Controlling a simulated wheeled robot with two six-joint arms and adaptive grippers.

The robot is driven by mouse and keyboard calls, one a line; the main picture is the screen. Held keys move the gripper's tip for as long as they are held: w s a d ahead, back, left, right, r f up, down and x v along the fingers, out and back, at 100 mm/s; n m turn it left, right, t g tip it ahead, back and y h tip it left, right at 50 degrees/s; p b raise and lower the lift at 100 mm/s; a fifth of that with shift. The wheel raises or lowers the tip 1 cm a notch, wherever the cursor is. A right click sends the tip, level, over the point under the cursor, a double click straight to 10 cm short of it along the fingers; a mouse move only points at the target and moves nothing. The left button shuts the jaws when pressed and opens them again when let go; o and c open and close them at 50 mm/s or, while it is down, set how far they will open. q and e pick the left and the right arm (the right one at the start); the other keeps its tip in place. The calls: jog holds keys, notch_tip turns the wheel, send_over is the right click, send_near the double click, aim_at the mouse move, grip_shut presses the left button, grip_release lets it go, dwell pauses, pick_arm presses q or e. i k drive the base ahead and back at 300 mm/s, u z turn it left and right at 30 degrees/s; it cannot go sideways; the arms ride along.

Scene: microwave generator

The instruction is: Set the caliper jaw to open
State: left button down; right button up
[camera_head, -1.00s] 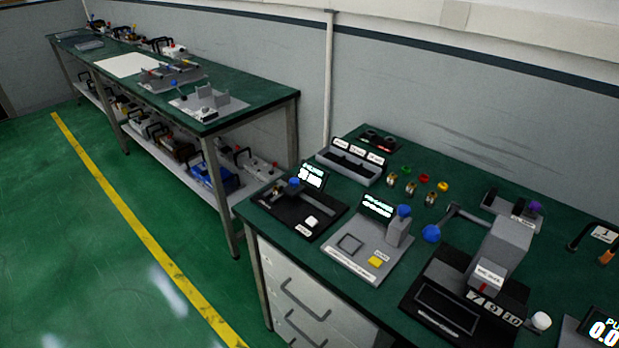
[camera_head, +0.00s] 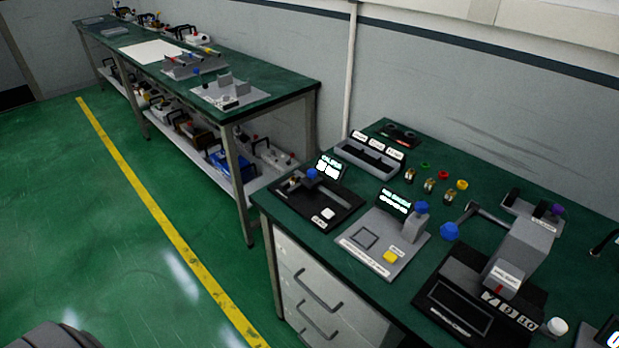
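A black station (camera_head: 341,215) that looks like the caliper station sits at the left end of the near green bench. It has a blue knob (camera_head: 311,174), a small lit display (camera_head: 330,168) and a white button (camera_head: 328,213). The display text is too blurred to read surely. The jaw's position is too small to tell. Neither of my grippers is in view.
The near bench (camera_head: 282,203) also holds a grey station (camera_head: 358,262) with a yellow button, a black press-like device (camera_head: 462,308) and a slotted rack (camera_head: 370,155). A long bench (camera_head: 262,101) stands behind left. Green floor (camera_head: 70,220) is open at left.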

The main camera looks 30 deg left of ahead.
aim_at(311, 180)
jog(key=k, duration=0.5)
jog(key=u, duration=1.15)
jog(key=i, duration=0.85)
jog(key=z, duration=1.85)
